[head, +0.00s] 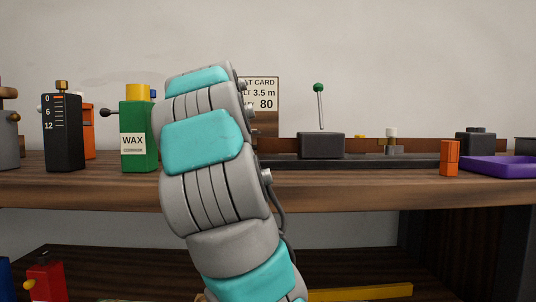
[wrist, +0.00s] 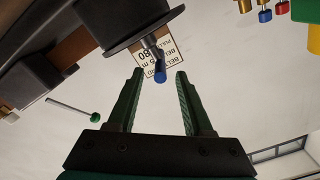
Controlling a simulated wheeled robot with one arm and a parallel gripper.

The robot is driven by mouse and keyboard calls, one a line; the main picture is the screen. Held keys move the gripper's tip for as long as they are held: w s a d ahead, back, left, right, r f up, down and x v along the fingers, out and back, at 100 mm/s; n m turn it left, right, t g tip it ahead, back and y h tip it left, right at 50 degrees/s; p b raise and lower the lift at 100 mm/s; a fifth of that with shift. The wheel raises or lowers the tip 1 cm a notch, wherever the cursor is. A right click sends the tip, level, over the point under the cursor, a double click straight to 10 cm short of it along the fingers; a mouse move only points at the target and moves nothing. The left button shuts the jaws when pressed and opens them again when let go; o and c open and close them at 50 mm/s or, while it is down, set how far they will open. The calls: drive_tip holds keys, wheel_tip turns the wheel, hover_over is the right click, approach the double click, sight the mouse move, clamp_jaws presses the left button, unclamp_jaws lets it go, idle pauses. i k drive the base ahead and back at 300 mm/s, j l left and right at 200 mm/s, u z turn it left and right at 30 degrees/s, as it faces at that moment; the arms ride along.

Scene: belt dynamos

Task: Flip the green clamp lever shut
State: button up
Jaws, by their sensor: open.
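The green clamp lever (head: 320,88) stands nearly upright in the head view, a green ball on a thin metal rod rising from a dark grey block (head: 321,145). In the wrist view, which looks upside down, a green-tipped lever (wrist: 95,117) sticks out of a dark block at the left, outside my fingers. My gripper (wrist: 159,72) is open, its two green fingers apart. A blue-tipped stub (wrist: 160,76) on a dark round part shows between the fingertips; I cannot tell its depth. My arm hides the gripper in the head view.
A test card (head: 263,92) stands behind my arm. Left are a green WAX container (head: 138,153) and a black scaled box (head: 63,135). Right are an orange block (head: 449,158) and a purple tray (head: 500,164). The bench front is mostly bare.

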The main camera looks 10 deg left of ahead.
sight(317, 87)
drive_tip(key=k+l, duration=0.2)
drive_tip(key=k, duration=0.3)
drive_tip(key=k+l, duration=0.15)
drive_tip(key=k, duration=0.3)
